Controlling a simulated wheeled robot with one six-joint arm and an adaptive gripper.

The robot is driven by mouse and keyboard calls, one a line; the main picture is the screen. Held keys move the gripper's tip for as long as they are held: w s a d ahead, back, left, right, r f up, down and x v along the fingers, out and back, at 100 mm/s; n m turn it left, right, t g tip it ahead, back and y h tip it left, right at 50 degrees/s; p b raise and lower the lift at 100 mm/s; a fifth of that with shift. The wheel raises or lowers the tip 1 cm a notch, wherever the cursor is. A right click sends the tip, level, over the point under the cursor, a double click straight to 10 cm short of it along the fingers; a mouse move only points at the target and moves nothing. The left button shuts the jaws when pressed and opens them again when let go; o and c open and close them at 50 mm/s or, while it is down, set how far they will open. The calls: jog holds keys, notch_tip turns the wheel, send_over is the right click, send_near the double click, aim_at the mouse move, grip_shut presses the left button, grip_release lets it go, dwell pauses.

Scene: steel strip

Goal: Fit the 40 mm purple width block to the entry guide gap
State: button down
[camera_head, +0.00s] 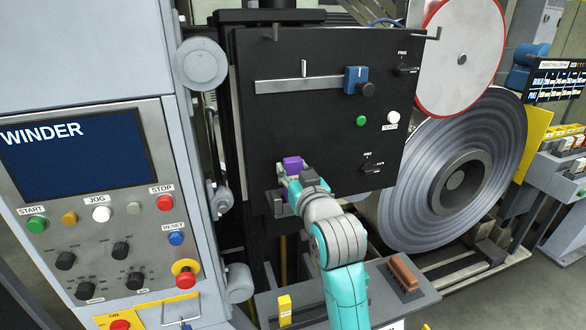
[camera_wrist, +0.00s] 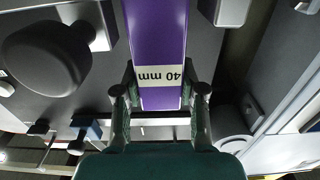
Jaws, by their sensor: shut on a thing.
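The purple width block (camera_head: 293,163) is in front of the lower left of the black panel (camera_head: 260,130). In the wrist view the block (camera_wrist: 157,35) is close up, with an upside-down "40 mm" label. My gripper (camera_head: 291,184) is shut on the block; in the wrist view its fingers (camera_wrist: 160,95) lie on either side of it. Higher on the panel, a pale horizontal rail (camera_head: 325,83) carries a blue slider (camera_head: 355,79) with a black knob, and a thin upright post (camera_head: 304,68) stands to its left. I cannot tell for certain which gap is the entry guide gap.
A large black knob (camera_wrist: 45,60) is left of the block in the wrist view. Panel switches (camera_head: 372,167) are right of my gripper. The winder console (camera_head: 90,200) stands left, a steel coil (camera_head: 460,170) right. A ledge (camera_head: 415,290) below holds a yellow block (camera_head: 285,309) and a brown block (camera_head: 403,274).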

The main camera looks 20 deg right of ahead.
jog(key=shift+f, duration=0.65)
jog(key=c, duration=0.6)
grip_release()
jog(key=shift+s, duration=0.1)
jog(key=s, duration=1.2)
jog(key=shift+w, duration=0.1)
